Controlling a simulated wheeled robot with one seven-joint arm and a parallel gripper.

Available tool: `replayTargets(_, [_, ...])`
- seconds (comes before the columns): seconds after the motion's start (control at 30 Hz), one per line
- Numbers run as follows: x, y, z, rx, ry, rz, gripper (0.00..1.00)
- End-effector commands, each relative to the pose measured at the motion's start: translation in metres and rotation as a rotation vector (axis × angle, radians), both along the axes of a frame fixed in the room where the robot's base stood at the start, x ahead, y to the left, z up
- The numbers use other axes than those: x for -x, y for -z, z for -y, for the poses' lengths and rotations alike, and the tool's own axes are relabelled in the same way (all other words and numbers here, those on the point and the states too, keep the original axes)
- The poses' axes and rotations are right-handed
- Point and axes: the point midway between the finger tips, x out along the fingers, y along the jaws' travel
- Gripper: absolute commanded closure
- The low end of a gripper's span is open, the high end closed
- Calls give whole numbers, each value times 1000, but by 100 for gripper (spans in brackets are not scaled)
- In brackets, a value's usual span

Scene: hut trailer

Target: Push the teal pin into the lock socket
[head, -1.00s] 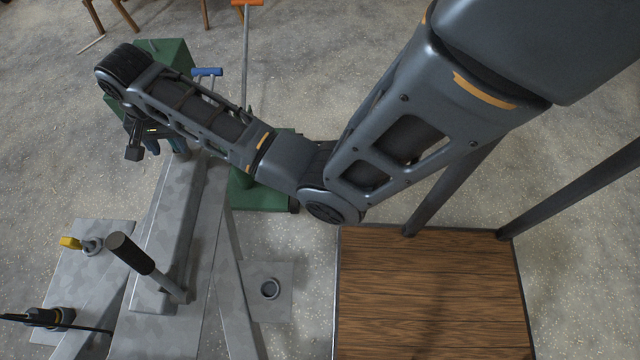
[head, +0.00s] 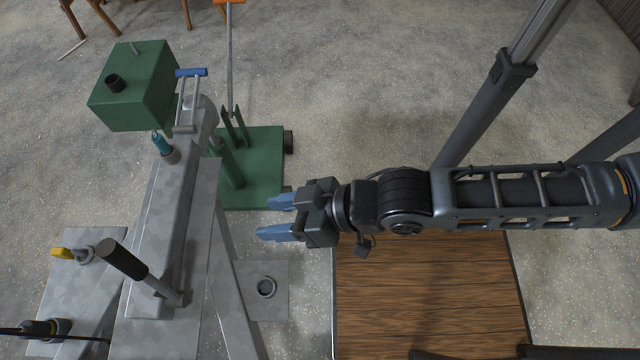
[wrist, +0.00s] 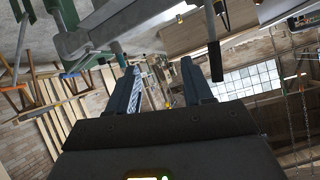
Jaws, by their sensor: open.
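The teal pin (head: 161,143) stands in a round grey collar, the lock socket (head: 170,155), at the far end of the grey metal drawbar. Part of the teal pin shows above the collar; how deep it sits is hidden. My gripper (head: 277,217) is open and empty, to the right of the drawbar and well apart from the pin. Its two blue fingers point left.
A black-handled lever (head: 125,258) rises from the drawbar. A green box (head: 133,85) and green jack stand (head: 262,165) are at the far end, with a blue-handled clamp (head: 191,73) beside them. A yellow-handled part (head: 62,252) is at left. A wooden deck (head: 430,300) lies below my arm.

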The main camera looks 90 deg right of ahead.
Motion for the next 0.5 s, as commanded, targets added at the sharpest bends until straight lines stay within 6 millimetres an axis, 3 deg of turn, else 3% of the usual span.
replayTargets(0.1, [33,-43,-7,83,-74,83,50])
replayTargets(0.3, [61,-103,-12,187,-150,203,50])
replayTargets(0.5, [68,-123,-13,222,-171,246,50])
